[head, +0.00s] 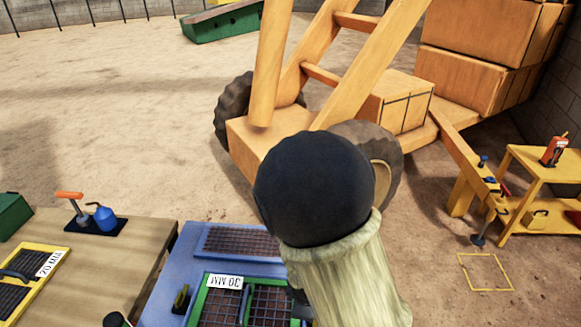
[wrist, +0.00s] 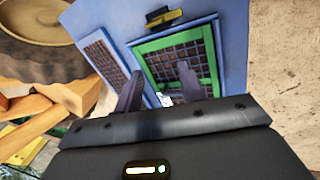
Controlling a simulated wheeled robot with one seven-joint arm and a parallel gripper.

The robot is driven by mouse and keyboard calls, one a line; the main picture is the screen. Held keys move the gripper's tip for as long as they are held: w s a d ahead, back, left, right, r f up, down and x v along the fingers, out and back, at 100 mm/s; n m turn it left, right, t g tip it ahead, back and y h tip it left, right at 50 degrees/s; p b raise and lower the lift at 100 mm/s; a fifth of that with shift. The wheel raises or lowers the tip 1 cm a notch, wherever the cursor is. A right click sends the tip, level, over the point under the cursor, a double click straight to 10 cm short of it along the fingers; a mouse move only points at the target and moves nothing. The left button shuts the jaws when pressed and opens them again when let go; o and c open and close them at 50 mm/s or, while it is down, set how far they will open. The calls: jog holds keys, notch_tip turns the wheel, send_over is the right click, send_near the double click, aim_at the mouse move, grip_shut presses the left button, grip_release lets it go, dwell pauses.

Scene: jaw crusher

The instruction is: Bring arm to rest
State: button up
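My arm reaches down over the blue bench in the head view, with a black round joint and a pale sleeve. It hides most of my gripper there. In the wrist view, my gripper (wrist: 159,72) has its two dark fingers spread apart, with nothing visibly held between them. The fingers point over a green-framed mesh screen (wrist: 207,52) set in the blue bench (wrist: 234,40). The same green-framed screen (head: 215,310) shows in the head view with a "30 MM" label (head: 225,282). I cannot tell whether the fingers touch it.
A yellow "20 MM" screen (head: 38,268) and a blue oil can (head: 104,217) with an orange-handled tool (head: 72,203) are on the wooden table at left. The large wooden machine (head: 265,145) stands ahead. A yellow stand (head: 545,165) is at right. Open sandy ground lies at left.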

jog(key=s+d+r+m+g, duration=0.1)
jog(key=s+d+r+m, duration=0.3)
jog(key=d+r+m, duration=0.6)
jog(key=d+m, duration=0.1)
jog(key=m, duration=0.4)
jog(key=shift+d+r, duration=0.15)
jog(key=shift+r, duration=0.05)
